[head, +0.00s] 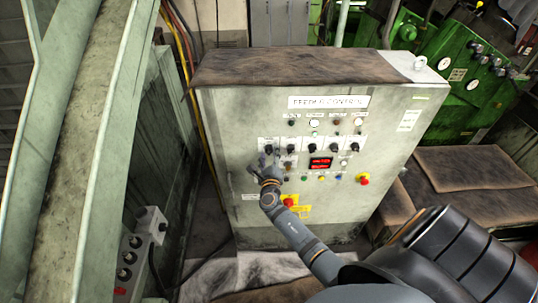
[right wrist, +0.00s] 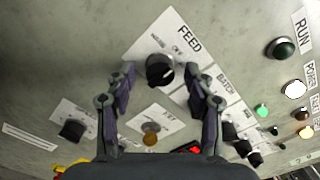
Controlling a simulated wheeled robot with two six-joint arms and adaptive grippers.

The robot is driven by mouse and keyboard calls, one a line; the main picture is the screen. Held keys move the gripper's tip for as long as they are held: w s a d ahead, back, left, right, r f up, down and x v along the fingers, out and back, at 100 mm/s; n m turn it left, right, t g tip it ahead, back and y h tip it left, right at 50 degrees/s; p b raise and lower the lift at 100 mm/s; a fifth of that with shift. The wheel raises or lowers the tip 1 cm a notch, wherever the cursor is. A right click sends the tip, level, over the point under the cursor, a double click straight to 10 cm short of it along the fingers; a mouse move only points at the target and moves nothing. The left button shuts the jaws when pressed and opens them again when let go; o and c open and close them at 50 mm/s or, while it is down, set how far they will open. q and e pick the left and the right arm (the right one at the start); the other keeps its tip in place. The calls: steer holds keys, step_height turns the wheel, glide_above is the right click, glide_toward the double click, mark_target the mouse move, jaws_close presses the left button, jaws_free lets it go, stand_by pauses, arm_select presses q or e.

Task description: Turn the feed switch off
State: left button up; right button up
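The feed switch is a round black knob (right wrist: 160,70) on a white plate labelled FEED, seen in the right wrist view. It is the leftmost knob (head: 269,149) of the upper row on the feeder control cabinet (head: 230,125) in the head view. My right gripper (head: 268,163) is at the panel by this knob. In the right wrist view my right gripper (right wrist: 162,78) is open, with one finger on each side of the knob. I cannot tell whether the fingers touch the panel. My left gripper is not in view.
Other black knobs (right wrist: 230,131) and a brown knob (right wrist: 150,134) sit close to the fingers. A red emergency button (head: 363,179) is at the right of the panel; another red button (head: 289,202) is below the gripper. Green machinery (head: 455,75) stands behind.

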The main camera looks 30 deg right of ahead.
steer(key=shift+s+a+f, duration=0.1)
steer(key=shift+s+a, duration=0.1)
steer(key=shift+s, duration=0.1)
steer(key=v, duration=1.1)
steer(key=shift+s, duration=0.2)
